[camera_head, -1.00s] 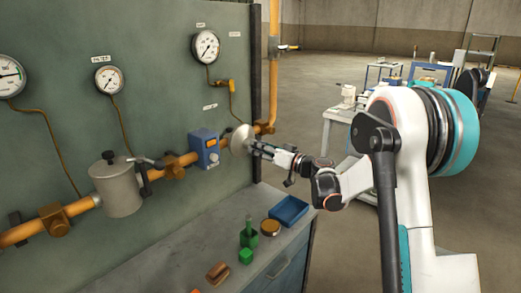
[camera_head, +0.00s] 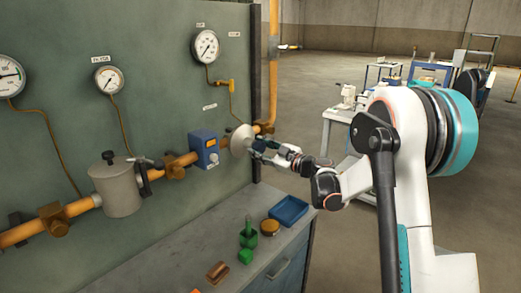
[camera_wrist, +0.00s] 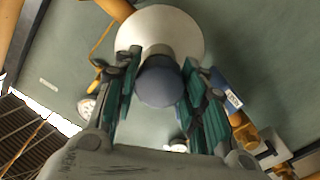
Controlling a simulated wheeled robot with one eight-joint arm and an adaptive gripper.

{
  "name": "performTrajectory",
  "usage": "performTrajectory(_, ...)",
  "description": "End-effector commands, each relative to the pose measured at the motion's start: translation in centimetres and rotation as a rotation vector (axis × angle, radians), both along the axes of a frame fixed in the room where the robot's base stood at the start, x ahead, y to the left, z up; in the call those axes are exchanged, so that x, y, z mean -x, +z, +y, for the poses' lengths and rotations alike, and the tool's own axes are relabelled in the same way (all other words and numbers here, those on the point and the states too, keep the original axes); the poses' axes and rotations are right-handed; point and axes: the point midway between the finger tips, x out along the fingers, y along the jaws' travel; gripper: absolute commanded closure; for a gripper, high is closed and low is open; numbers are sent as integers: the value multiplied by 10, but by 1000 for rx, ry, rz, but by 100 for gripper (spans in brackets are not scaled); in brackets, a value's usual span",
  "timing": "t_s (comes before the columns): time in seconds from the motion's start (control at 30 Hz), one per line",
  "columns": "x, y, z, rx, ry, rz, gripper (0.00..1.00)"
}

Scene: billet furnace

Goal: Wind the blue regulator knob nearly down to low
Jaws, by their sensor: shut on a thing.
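The blue regulator knob (camera_wrist: 160,84) sits in the middle of the wrist view, in front of the pale round regulator body (camera_wrist: 168,27). In the head view the regulator body (camera_head: 239,141) is on the orange pipe, and the fingers hide the knob. My gripper (camera_head: 258,148) reaches the knob from the right. In the wrist view its two green-faced fingers stand on either side of the knob and are shut on it. No low mark can be read on the knob.
A gauge (camera_head: 206,46) hangs above the regulator. A blue box (camera_head: 204,148) sits left of it on the pipe. Below, a bench (camera_head: 190,260) holds a blue tray (camera_head: 289,209) and small green and brown items.

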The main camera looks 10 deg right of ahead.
Motion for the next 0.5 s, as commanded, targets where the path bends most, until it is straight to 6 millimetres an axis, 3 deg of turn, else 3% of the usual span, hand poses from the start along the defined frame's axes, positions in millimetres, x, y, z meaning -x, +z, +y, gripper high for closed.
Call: performTrajectory(0.5,1,-2,0,247,2,-175,86)
